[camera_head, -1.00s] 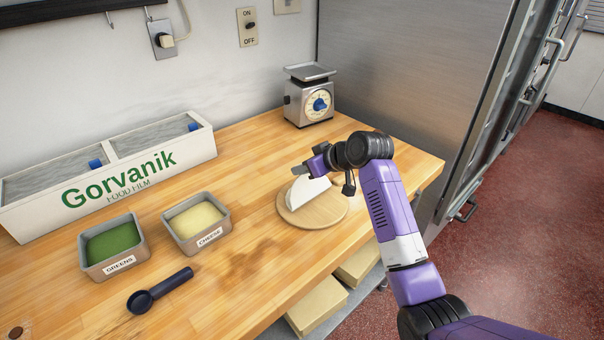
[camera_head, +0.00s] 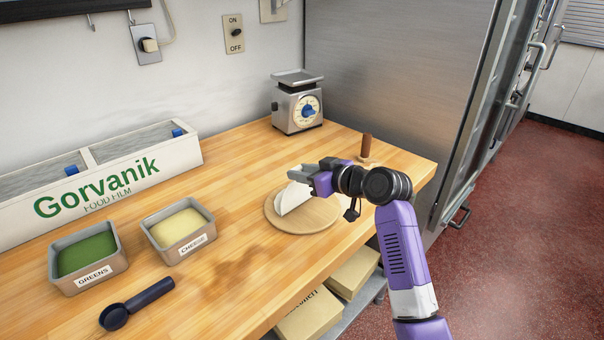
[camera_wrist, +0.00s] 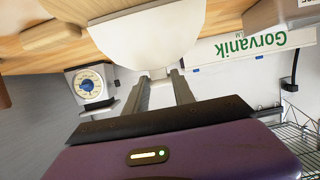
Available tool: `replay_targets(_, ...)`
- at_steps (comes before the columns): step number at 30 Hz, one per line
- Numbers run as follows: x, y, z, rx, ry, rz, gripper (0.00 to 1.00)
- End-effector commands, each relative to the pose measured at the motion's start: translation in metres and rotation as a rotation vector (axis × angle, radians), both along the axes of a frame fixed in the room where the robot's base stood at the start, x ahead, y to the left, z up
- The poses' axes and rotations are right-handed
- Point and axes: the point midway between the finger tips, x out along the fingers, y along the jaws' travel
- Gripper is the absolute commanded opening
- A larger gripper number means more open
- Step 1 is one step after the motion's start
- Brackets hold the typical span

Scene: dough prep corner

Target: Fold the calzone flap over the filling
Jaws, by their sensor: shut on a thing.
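The white calzone dough (camera_head: 292,199) is on the round wooden board (camera_head: 322,219), with a part of it raised at a tilt. My gripper (camera_head: 299,173) is shut on the upper edge of the raised flap, above the board. In the wrist view the flap (camera_wrist: 150,38) is a pale half-disc in front of my gripper (camera_wrist: 160,75), its edge between the two fingertips. The filling does not show; the flap hides whatever lies behind it.
A metal scale (camera_head: 298,104) stands behind the board, and an upright brown wooden piece (camera_head: 366,147) behind my arm. Greens (camera_head: 88,255) and cheese (camera_head: 179,228) trays, a dark blue scoop (camera_head: 137,303) and a food film box (camera_head: 100,190) are at left. The front middle counter is clear.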

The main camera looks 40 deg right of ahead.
Motion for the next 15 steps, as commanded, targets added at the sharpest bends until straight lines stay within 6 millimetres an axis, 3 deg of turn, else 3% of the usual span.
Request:
replay_targets(4,0.0003,0.0001,0.0016,-0.001,-0.002,0.000,0.00)
replay_targets(5,0.0004,0.0001,0.0015,-0.001,-0.002,0.000,0.36)
replay_targets(7,0.0003,0.0001,0.0014,-0.001,-0.002,0.000,0.50)
replay_targets(15,0.0002,0.0002,0.0004,0.000,0.000,0.000,0.53)
